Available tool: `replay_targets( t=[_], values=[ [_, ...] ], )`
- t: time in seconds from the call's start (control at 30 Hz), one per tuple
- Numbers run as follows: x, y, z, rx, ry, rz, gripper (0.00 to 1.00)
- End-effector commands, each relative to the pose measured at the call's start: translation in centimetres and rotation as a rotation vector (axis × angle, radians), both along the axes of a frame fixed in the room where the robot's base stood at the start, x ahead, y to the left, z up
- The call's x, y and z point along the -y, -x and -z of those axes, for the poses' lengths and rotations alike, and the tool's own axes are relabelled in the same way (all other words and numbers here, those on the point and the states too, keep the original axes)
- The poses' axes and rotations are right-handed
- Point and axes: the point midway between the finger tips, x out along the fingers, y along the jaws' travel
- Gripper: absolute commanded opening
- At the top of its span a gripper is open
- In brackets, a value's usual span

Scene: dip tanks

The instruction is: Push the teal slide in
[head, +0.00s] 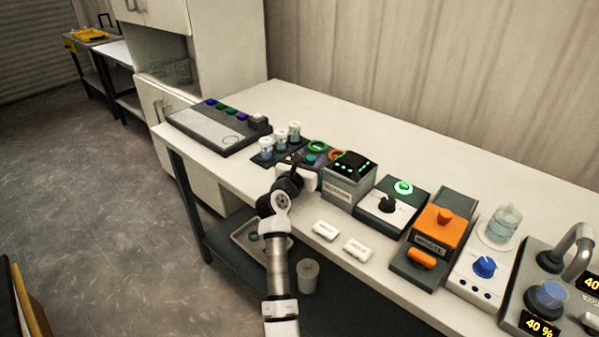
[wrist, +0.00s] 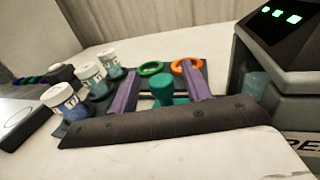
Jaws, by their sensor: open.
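The teal slide (wrist: 163,90) has a round-topped knob and sits low on a dark rack; it is small in the head view (head: 310,160). My gripper (wrist: 160,72) is open, with two purple fingers reaching forward from a dark crossbar. The crossbar and fingers hide the slide's near part. A green ring (wrist: 152,68) and an orange ring (wrist: 187,66) stand behind the knob.
Several white-capped jars, one of them here (wrist: 64,101), stand left of the fingers. A dark box with green lights (head: 350,176) stands close on the right. A grey button panel (head: 220,127) lies to the left. Two white blocks (head: 357,250) lie near the front edge.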

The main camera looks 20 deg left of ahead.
Motion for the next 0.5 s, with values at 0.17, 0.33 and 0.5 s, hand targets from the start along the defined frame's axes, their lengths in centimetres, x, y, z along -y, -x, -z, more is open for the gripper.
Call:
replay_targets(
  t=[0.17,0.33,0.5],
  values=[
    [-0.4,3.5,0.3,0.001,-0.001,-0.004,0.48],
    [-0.7,7.5,0.3,0.002,-0.001,-0.004,0.48],
    [-1.0,10.7,0.2,0.001,-0.001,-0.004,0.48]
  ],
)
